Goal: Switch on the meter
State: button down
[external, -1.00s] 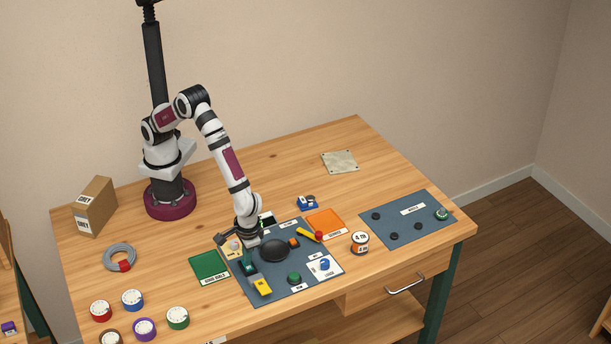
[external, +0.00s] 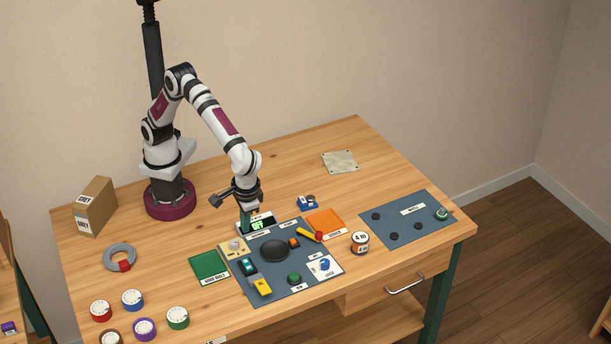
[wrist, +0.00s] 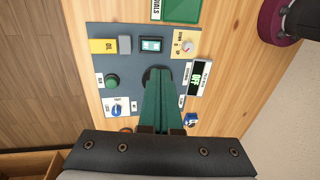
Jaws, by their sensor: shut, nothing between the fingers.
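The meter display (external: 258,225) stands at the back edge of the blue-grey panel (external: 303,286). Its green text appears to read OFF; it also shows in the wrist view (wrist: 198,78). A black rocker switch with a teal face (external: 249,267) sits near the panel's left side, and in the wrist view (wrist: 151,45) it lies beyond my fingertips. My gripper (external: 246,229) is shut and empty, raised beside the display and partly in front of it. In the wrist view its green fingers (wrist: 158,72) cover part of the black round dial (external: 275,250).
The panel also carries a cream knob plate (external: 235,246), a yellow block (external: 261,286), a green button (external: 294,278), a blue knob (external: 325,264) and a red-tipped yellow lever (external: 310,235). A green tray (external: 209,266) lies left, an orange one (external: 325,223) right.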

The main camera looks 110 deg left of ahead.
aim_at(245, 261)
jog(key=x, duration=1.3)
jog(key=shift+w+d+f, duration=0.15)
jog(key=shift+d+f, duration=0.1)
jog(key=shift+f, duration=0.25)
